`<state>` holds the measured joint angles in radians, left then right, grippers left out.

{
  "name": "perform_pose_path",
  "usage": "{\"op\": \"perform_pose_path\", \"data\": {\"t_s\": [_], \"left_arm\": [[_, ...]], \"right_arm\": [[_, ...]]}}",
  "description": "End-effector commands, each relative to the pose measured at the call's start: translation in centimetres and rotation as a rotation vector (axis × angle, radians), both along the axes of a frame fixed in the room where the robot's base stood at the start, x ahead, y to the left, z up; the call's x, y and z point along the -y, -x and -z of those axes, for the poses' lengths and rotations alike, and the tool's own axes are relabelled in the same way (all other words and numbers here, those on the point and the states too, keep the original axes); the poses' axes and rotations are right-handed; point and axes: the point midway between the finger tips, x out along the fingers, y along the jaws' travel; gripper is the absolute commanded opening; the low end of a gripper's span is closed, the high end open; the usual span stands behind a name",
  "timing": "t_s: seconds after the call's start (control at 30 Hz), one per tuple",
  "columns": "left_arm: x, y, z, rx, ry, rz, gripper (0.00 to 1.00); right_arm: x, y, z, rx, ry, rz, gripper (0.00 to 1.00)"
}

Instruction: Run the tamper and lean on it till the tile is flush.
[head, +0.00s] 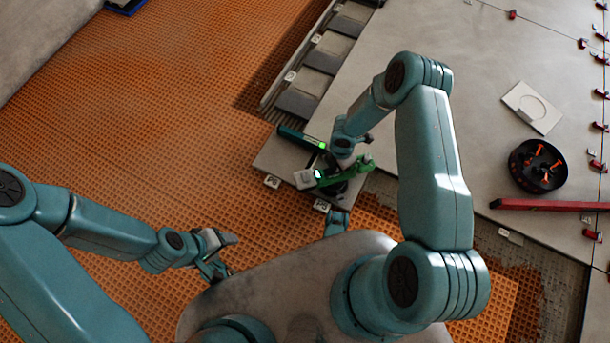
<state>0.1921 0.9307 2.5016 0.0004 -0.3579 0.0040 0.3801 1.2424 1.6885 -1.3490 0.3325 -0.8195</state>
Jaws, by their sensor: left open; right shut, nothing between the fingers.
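A grey tile (271,158) lies at the edge of the orange matting, against the laid floor. A green tool with a pale grey block at its left end, which looks like the tamper (328,179), sits over the tile. My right gripper (344,163) is shut and empty, right above the tamper; its fingertips are partly hidden, and I cannot tell whether they touch it. A dark level-like bar (301,138) with a lit green display lies at the tile's far side. My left gripper (222,256) is open and empty over the matting, apart from the tile.
Laid grey tiles (490,80) with red clips cover the right. A black round tub (537,166) with orange pieces, a white plate (532,107) and a red bar (545,205) lie there. Dark pads (297,103) line the floor's edge. The orange matting (150,120) at left is mostly clear.

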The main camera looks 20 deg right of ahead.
Motion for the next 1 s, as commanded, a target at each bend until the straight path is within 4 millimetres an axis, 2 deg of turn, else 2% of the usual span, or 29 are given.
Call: {"op": "perform_pose_path", "data": {"t_s": [1.0], "left_arm": [[0.00, 0.00, 0.59, 0.000, 0.000, 0.000, 0.60]], "right_arm": [[-0.05, 0.11, 0.27, -0.002, -0.001, 0.000, 0.00]]}}
